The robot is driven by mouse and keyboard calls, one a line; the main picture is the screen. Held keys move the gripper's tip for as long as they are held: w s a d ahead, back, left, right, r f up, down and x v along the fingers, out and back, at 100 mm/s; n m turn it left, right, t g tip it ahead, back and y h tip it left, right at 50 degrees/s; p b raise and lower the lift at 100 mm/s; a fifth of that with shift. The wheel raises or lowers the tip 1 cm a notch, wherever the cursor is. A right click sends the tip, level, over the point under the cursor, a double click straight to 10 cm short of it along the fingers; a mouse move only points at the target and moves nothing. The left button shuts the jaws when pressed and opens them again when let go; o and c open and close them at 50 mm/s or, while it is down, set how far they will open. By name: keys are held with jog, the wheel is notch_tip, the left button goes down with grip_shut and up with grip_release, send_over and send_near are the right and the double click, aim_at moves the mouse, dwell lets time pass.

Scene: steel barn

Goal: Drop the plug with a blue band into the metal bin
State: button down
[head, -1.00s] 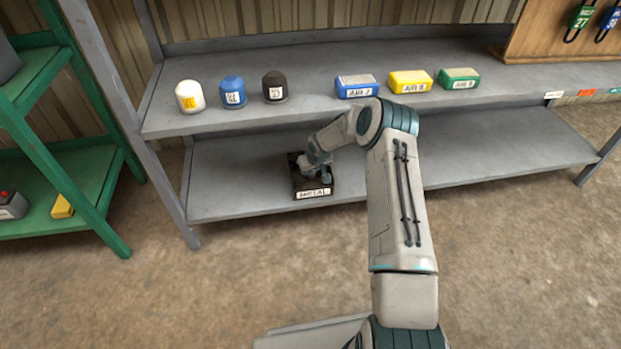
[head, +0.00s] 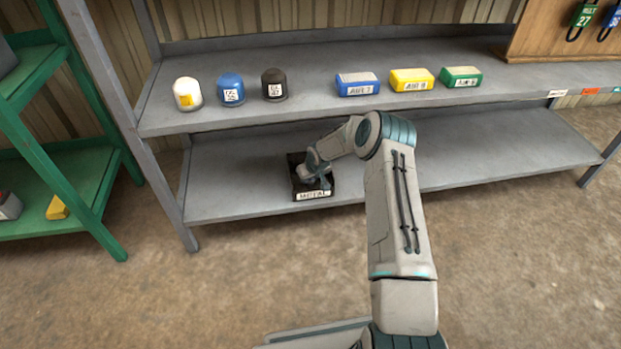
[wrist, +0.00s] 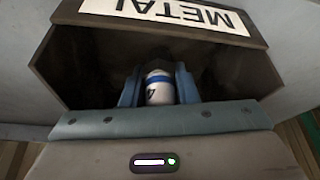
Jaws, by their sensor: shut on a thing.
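The metal bin (head: 299,184) is a dark open box with a METAL label, standing on the lower grey shelf. In the wrist view the bin (wrist: 262,72) opens around and beyond my fingers, its label at the top of the picture. My gripper (wrist: 158,88) is shut on the plug with a blue band (wrist: 159,90), a white cylinder with a blue stripe and a dark mark. The plug is over the bin's opening; its exact depth is hard to tell. In the head view my gripper (head: 318,180) is at the bin and hides the plug.
The upper shelf (head: 310,95) is above the bin, near my arm. It holds white (head: 187,94), blue (head: 231,91) and black (head: 274,85) domed items and three labelled blocks (head: 411,80). The lower shelf is clear right of the bin. A green rack (head: 75,190) stands at left.

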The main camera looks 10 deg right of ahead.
jog(key=shift+f, duration=0.2)
jog(key=c, duration=1.1)
grip_release()
jog(key=shift+r, duration=0.15)
jog(key=shift+r+p, duration=0.3)
jog(key=p+v, duration=0.3)
jog(key=v, duration=0.5)
jog(key=shift+p, duration=0.35)
